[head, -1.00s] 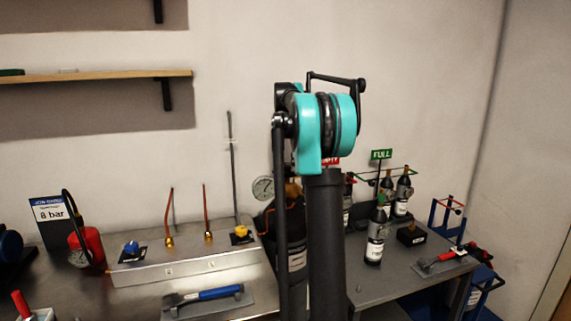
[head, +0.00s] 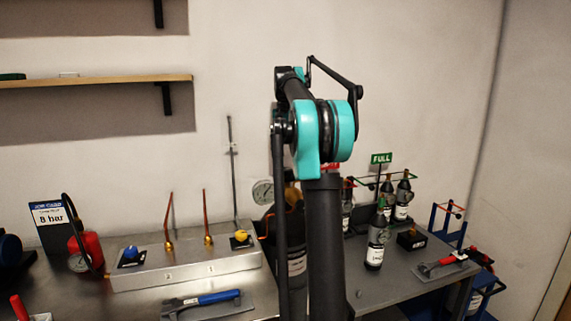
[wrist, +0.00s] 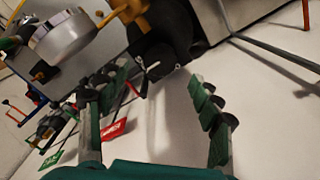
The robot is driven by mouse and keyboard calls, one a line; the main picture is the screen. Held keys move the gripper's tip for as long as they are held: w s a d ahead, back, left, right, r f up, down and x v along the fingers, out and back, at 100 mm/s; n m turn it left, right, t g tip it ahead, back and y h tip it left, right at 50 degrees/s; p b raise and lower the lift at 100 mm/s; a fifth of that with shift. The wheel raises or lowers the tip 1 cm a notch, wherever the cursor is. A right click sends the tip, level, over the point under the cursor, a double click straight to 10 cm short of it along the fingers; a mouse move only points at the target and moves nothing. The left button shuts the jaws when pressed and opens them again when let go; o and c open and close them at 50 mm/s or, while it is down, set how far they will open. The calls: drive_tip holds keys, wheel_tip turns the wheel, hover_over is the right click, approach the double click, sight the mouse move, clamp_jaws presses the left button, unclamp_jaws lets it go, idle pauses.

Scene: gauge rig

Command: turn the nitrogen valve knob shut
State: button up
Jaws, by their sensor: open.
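No label marks which knob is nitrogen. In the head view a blue knob (head: 130,254) and a yellow knob (head: 240,236) sit on the metal manifold box (head: 185,268). A dark gas cylinder (head: 296,262) with a round gauge (head: 263,191) stands right of the box, partly hidden by my arm. My gripper is hidden in the head view. In the wrist view my gripper (wrist: 160,80) is open and empty, its green fingers apart. Beyond the fingertips is a dark rounded body (wrist: 165,45), with a gauge (wrist: 65,38) and a yellow-brass fitting (wrist: 128,10) at upper left.
Two copper tubes rise from the box. A blue-handled tool (head: 205,298) lies in front of it. Small bottles (head: 376,245) and a green FULL sign (head: 381,158) stand right. A red sign (wrist: 115,130) shows in the wrist view.

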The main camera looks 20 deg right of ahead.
sight(286, 169)
drive_tip(key=shift+r, duration=2.95)
